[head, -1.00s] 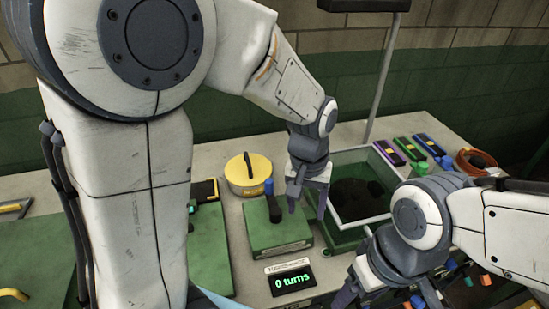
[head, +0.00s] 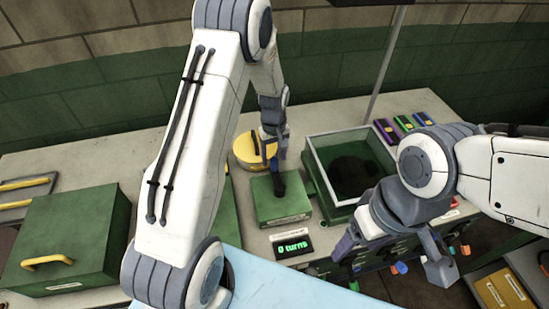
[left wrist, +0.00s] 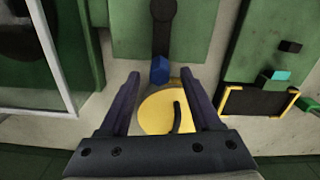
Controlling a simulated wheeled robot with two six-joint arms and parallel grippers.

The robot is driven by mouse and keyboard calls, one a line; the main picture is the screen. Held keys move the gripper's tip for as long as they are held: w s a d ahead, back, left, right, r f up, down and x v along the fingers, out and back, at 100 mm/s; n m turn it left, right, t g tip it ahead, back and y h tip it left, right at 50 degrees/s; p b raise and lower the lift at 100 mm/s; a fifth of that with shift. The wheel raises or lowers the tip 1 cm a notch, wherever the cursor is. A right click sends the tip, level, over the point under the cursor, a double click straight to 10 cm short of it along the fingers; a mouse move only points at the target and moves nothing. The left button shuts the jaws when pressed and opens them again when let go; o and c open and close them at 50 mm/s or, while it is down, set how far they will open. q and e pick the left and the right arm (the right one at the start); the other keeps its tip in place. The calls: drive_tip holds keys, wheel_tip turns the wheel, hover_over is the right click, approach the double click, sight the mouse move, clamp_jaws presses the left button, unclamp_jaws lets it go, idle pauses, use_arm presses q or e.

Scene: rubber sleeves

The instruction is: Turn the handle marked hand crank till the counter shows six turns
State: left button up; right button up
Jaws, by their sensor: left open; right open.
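The hand crank's dark arm (head: 279,184) sits on a low green box (head: 284,207) with a white label too small to read. Its blue handle (left wrist: 160,70) shows in the left wrist view, at the end of the dark arm. The counter (head: 292,246) in front of the box reads 0 turns. My left gripper (head: 271,153) is open above the handle end of the crank. In the left wrist view the handle appears between the open fingertips; I cannot tell if they touch it. My right gripper (head: 397,248) is open and empty, right of the counter.
A yellow round container (head: 246,151) stands behind the crank box. A green box with a yellow handle (head: 47,261) is at the left. Colored blocks (head: 405,124) lie at the back right.

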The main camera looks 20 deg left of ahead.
sight(277, 177)
use_arm(q)
drive_tip(key=shift+f, duration=1.35)
clamp_jaws()
drive_tip(key=shift+w, duration=0.1)
idle(0.3)
